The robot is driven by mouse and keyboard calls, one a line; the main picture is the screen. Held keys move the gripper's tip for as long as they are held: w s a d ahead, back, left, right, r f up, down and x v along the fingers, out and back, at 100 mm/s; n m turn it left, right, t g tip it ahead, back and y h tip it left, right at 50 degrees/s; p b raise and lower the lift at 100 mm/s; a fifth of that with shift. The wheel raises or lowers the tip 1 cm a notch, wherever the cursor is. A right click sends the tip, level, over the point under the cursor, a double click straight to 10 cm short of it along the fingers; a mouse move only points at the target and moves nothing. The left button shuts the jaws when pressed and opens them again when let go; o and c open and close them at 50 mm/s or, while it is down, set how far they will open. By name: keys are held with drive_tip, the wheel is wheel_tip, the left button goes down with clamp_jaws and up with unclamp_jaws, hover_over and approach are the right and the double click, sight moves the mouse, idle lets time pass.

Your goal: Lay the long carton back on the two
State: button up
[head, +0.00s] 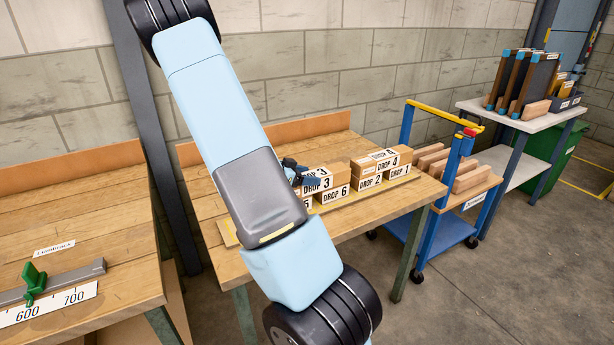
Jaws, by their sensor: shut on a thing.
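Several brown cartons with white DROP labels stand on the wooden bench. A long carton marked DROP 3 (322,180) is on top of the DROP 6 carton (337,194) and the DROP 5 carton (307,202); whether it rests fully on them is hard to tell. My gripper (297,174) is at the left end of the DROP 3 carton, shut on it; my arm hides most of the gripper and that end. To the right, the DROP 4 carton (381,160) lies across the DROP 2 carton (370,183) and the DROP 1 carton (398,172).
The wooden bench (362,222) has free room in front of the cartons. A blue cart (440,230) with wooden blocks stands at its right. A left bench (70,215) carries a green stop on a scale. A shelf table (530,118) holds upright boards.

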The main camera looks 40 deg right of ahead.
drive_tip(key=o, duration=1.6)
drive_tip(key=shift+f, duration=0.1)
drive_tip(key=shift+o, duration=0.2)
